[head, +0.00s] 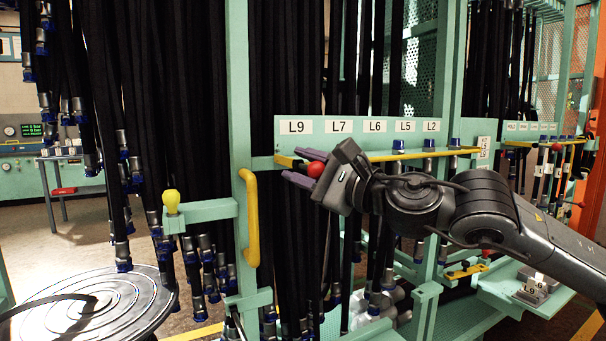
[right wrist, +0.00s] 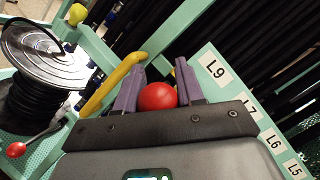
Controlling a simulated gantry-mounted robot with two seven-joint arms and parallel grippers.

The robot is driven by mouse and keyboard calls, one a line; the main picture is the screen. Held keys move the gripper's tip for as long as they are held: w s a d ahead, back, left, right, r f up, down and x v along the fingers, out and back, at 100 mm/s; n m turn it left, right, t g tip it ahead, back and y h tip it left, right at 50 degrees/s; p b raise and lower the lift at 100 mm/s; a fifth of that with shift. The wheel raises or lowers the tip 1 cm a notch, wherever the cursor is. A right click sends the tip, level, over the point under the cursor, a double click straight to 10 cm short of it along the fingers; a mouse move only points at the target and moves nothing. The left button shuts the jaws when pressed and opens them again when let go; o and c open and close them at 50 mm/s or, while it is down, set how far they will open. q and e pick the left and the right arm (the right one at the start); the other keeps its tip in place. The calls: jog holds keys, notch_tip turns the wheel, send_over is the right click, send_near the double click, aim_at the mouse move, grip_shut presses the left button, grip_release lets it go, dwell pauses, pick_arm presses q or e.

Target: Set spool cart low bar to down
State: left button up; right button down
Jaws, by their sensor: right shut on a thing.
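The spool cart's yellow low bar (head: 420,154) runs level below the row of labels L9 to L2 in the head view. A red ball knob (head: 315,170) is near its left end. My right gripper (head: 302,170) is shut on this red knob, with a purple finger on either side. In the right wrist view the red knob (right wrist: 157,97) sits between the two purple fingers. The gripper hides where the knob joins the bar. My left gripper is in neither view.
Black hoses with blue-ringed ends hang behind the bar. A yellow handle (head: 251,218) is on the green post to the left, with a yellow knob (head: 171,201) beyond it. A hose reel (head: 95,305) stands at lower left. Another red knob (right wrist: 16,149) shows in the wrist view.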

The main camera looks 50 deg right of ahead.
jog(key=shift+d+f, duration=0.1)
jog(key=shift+f, duration=0.1)
jog(key=c, duration=1.1)
grip_release()
jog(key=shift+o, duration=1)
jog(key=shift+w, duration=0.1)
jog(key=shift+o, duration=0.4)
jog(key=shift+r, duration=0.1)
jog(key=shift+s, duration=0.9)
jog(key=s+f+b, duration=0.1)
jog(key=s+b, duration=0.1)
jog(key=s, duration=0.7)
jog(key=shift+a+f, duration=0.3)
jog(key=shift+a, duration=0.05)
